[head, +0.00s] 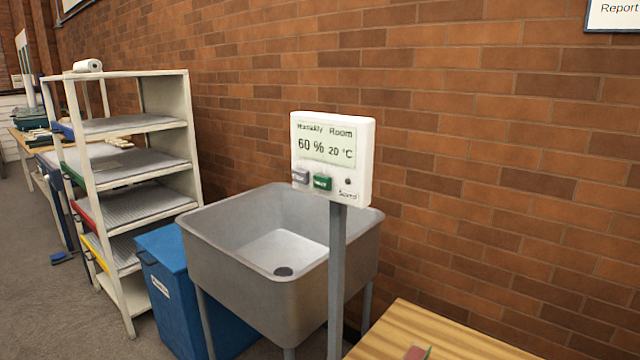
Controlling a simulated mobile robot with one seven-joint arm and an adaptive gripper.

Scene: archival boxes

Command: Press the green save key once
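A green key (322,182) sits on the lower front of the unit, with a lighter label too small to read surely. A grey key (300,175) is just left of it. A small dark round spot is at the lower right of the face. My gripper is not in view.
A grey metal sink (240,262) stands behind the post, with a blue bin (185,290) to its left. A white shelf rack (160,115) stands further left. A wooden tabletop (440,338) is at the bottom right, with a small reddish object on it.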

